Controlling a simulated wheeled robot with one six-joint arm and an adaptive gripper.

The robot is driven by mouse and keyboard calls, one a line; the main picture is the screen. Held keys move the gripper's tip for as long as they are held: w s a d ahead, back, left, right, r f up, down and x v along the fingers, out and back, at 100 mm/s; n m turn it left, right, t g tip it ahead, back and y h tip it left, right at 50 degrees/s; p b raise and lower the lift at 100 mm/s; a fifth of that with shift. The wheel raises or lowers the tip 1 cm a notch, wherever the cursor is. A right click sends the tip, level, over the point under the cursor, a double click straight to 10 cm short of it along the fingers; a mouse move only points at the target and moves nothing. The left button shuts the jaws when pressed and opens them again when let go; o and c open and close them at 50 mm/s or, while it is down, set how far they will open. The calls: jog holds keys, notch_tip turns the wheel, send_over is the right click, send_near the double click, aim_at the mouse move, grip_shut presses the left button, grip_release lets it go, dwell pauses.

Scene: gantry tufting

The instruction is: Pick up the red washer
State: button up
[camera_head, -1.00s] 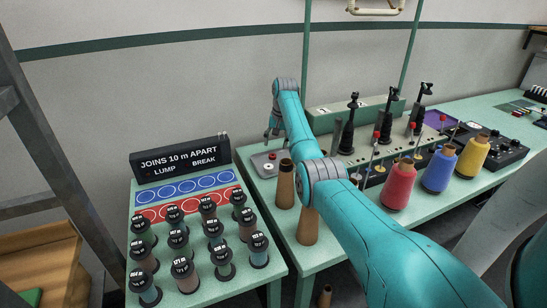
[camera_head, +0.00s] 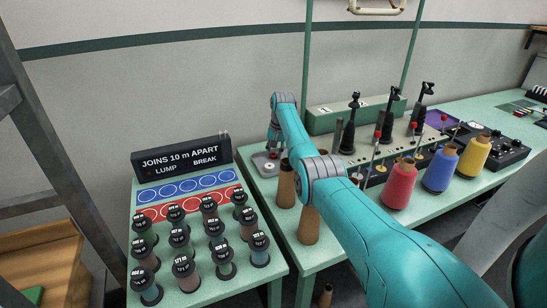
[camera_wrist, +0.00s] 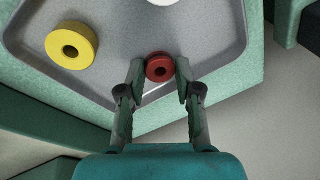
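The red washer (camera_wrist: 159,67) lies on the grey tray (camera_wrist: 215,62), near the tray's edge, in the wrist view. My gripper (camera_wrist: 160,70) is open, with one fingertip on each side of the red washer. The fingertips look close to its sides; I cannot tell whether they touch it. In the head view my gripper (camera_head: 273,146) points down over the tray (camera_head: 259,166), at the back left corner of the long green table, and largely covers the washer there.
A yellow washer (camera_wrist: 72,45) lies left of the red one, and a white round piece (camera_wrist: 163,2) shows at the top edge. Brown cones (camera_head: 286,188) stand right of the tray. A sign (camera_head: 180,157) and labelled spools stand on the left table.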

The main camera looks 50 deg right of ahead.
aim_at(275, 155)
grip_shut()
notch_tip(275, 155, up, 10)
dwell(0.4)
jog(key=shift+s, duration=0.15)
